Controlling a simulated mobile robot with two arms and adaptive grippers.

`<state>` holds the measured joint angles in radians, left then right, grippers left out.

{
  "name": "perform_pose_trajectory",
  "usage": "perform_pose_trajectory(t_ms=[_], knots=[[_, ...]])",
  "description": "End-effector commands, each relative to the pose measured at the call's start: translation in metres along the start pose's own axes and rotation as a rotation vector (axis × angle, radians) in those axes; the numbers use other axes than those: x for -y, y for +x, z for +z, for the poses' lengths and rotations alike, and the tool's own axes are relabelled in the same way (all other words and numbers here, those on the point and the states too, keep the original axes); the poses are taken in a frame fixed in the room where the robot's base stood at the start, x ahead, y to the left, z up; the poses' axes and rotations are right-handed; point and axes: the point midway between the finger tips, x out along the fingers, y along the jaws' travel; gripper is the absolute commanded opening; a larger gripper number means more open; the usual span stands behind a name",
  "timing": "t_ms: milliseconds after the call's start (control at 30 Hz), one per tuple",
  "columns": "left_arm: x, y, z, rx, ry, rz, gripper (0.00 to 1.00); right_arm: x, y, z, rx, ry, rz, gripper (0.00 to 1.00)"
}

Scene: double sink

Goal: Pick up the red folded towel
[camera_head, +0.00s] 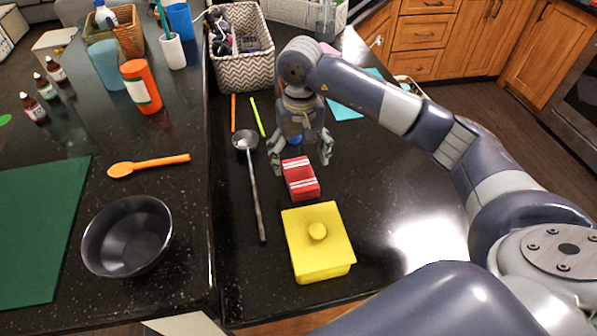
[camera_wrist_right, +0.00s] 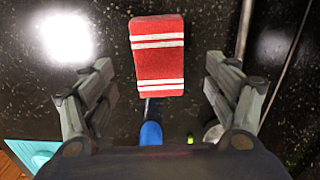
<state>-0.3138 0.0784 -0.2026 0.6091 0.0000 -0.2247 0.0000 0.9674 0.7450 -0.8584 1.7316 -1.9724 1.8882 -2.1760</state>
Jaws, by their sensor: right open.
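The red folded towel (camera_head: 301,181) with white stripes lies on the dark counter in the head view, just behind the yellow lidded box. My right gripper (camera_head: 302,160) is open above the far end of the towel, its fingers spread to either side. In the right wrist view, the towel (camera_wrist_right: 158,55) shows between and beyond the two open fingers (camera_wrist_right: 160,85), and nothing is held. My left gripper is not in view.
A yellow lidded box (camera_head: 318,243) stands in front of the towel. A ladle (camera_head: 254,185) lies to its left. A patterned basket (camera_head: 241,62) stands at the back. A black bowl (camera_head: 128,237) and an orange spoon (camera_head: 148,165) are on the left counter. The counter right of the towel is clear.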

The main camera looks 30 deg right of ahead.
Motion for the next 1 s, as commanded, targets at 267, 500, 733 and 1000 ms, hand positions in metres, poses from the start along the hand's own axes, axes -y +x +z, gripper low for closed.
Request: perform_pose_trajectory(t_ms=[267,500,733,1000], knots=[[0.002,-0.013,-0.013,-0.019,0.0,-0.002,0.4,0.0,0.02,0.0,0.003,0.0,-0.001,0.8],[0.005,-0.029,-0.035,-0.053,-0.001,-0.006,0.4,-0.002,0.053,-0.001,0.004,0.001,-0.001,0.8],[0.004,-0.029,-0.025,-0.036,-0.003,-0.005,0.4,-0.002,0.063,-0.003,-0.001,0.0,-0.001,0.8],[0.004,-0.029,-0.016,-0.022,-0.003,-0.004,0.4,-0.002,0.063,-0.003,-0.002,0.0,-0.001,0.44]])
